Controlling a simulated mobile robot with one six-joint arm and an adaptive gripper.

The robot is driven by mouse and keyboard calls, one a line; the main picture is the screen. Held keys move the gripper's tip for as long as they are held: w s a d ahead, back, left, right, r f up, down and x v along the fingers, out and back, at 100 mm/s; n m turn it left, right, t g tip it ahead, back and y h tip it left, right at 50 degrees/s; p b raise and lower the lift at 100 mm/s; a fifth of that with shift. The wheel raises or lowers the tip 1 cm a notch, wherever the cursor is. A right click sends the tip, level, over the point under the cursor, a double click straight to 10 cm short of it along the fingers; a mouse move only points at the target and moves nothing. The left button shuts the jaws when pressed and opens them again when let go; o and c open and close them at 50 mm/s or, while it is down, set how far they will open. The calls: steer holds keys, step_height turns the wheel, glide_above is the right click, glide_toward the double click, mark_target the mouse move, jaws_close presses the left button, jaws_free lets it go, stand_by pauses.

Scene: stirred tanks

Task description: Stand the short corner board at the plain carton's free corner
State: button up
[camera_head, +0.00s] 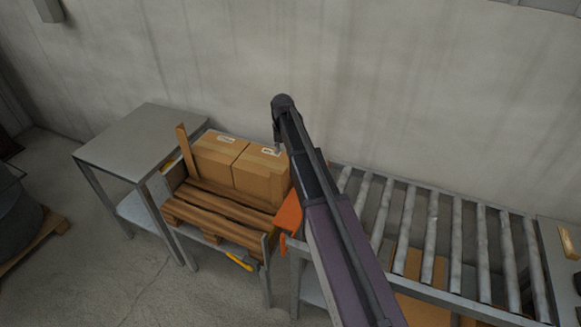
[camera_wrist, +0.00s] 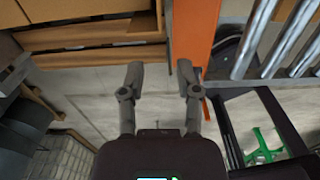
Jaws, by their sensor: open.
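Two brown cartons stand side by side on a slatted wooden pallet (camera_head: 215,217), a left carton (camera_head: 217,152) and a right carton (camera_head: 262,178). Both show a pale mark on top, so I cannot tell which is the plain one. A narrow brown board (camera_head: 184,149) stands upright at the left carton's left side. I cannot tell whether it is the short corner board. In the wrist view my gripper (camera_wrist: 160,74) is open, with nothing between its fingers. Its right fingertip overlaps an orange panel (camera_wrist: 194,25) in the picture. My arm hides the gripper in the head view.
A roller conveyor (camera_head: 434,215) lies to the right of the pallet stand. A grey table (camera_head: 145,140) stands to the left. A tan strip (camera_head: 568,242) lies at the far right. A green object (camera_wrist: 264,146) shows low right in the wrist view. The wall is behind.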

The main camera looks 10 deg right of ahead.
steer(key=s+m, duration=2.8)
steer(key=s, duration=0.1)
steer(key=shift+d+m, duration=0.15)
steer(key=shift+m, duration=0.15)
